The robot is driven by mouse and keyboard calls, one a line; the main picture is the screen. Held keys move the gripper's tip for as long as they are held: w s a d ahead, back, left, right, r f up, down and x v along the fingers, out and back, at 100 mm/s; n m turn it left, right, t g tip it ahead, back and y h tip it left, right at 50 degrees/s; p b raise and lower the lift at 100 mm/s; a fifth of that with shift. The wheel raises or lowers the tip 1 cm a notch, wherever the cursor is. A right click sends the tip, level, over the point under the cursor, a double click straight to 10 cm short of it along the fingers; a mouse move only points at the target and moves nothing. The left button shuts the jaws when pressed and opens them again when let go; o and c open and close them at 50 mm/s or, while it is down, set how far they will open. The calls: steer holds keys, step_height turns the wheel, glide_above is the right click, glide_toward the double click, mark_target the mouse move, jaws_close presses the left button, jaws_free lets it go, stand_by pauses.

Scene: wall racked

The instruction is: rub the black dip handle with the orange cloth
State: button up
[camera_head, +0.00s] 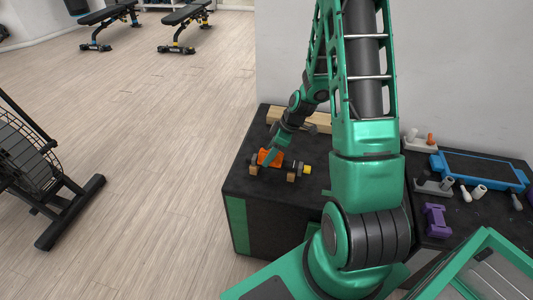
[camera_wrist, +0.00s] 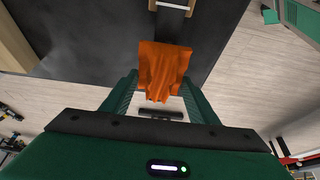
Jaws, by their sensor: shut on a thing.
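An orange cloth (camera_head: 266,157) hangs from my gripper (camera_head: 271,154) over the top of the black box in the head view. In the wrist view the cloth (camera_wrist: 163,68) is draped between the two green fingers of my gripper (camera_wrist: 158,86), which is shut on it. Just below and beside the cloth in the head view, a dark bar (camera_head: 273,171), which looks like the black dip handle, lies between small wooden blocks. The cloth and arm partly hide it. I cannot tell whether the cloth touches it.
The black box (camera_head: 255,225) carries a wooden beam (camera_head: 316,122) at the back and a yellow-ended item (camera_head: 307,169). To the right are a blue-rimmed tray (camera_head: 480,168), a purple dumbbell (camera_head: 437,221) and pale handles. A wall stands behind; wooden floor (camera_head: 160,130) is open to the left.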

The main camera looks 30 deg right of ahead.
mark_target(282, 154)
steer(key=shift+s+d+f, duration=0.2)
steer(key=shift+s+d, duration=0.8)
steer(key=shift+s, duration=0.05)
steer(key=shift+r, duration=0.1)
steer(key=shift+r, duration=0.45)
steer(key=shift+s+d, duration=0.6)
steer(key=shift+d, duration=0.05)
steer(key=shift+f, duration=0.45)
steer(key=shift+r, duration=0.1)
stand_by(0.4)
